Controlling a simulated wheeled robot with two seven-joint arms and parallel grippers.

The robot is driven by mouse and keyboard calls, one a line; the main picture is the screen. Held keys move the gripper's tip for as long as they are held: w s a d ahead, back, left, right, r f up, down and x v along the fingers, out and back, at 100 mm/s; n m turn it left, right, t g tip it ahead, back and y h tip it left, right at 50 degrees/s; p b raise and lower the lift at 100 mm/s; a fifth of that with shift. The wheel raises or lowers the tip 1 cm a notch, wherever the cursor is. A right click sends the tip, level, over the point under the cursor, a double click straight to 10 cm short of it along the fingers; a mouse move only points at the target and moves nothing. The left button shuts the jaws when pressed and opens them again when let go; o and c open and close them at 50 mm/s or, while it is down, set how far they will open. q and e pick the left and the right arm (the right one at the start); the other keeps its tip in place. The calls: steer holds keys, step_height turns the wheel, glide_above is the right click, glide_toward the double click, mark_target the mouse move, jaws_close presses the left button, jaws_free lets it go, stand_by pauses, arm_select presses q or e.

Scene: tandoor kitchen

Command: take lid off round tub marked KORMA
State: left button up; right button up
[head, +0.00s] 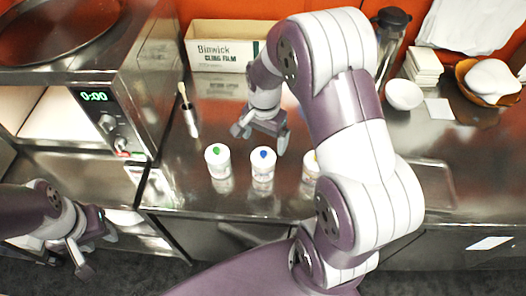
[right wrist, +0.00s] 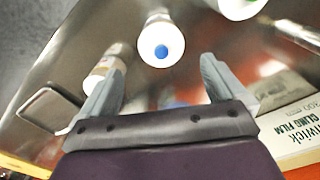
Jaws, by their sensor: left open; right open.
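Three white round tubs with white lids stand in a row near the counter's front edge. The left tub (head: 218,160) has a green dot on its lid, and the middle tub (head: 263,165) a blue dot. The right tub (head: 309,168) is partly hidden by my right arm. No name on them is readable. My right gripper (head: 261,133) is open and empty, just behind the middle tub. In the right wrist view, the blue-dotted lid (right wrist: 161,45) lies ahead, between the lines of the two fingers, apart from both. My left gripper (head: 96,249) is open and empty, low at the left, away from the tubs.
A cling film box (head: 222,48) stands at the back. An oven with a 0:00 display (head: 94,96) is at the left. A white bowl (head: 404,95) and a bread basket (head: 487,85) are at the right.

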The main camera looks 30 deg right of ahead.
mark_target(263, 152)
step_height(263, 152, down, 6)
steer(key=shift+w+a+r+p, duration=0.1)
steer(key=shift+p, duration=0.6)
steer(key=c, duration=1.1)
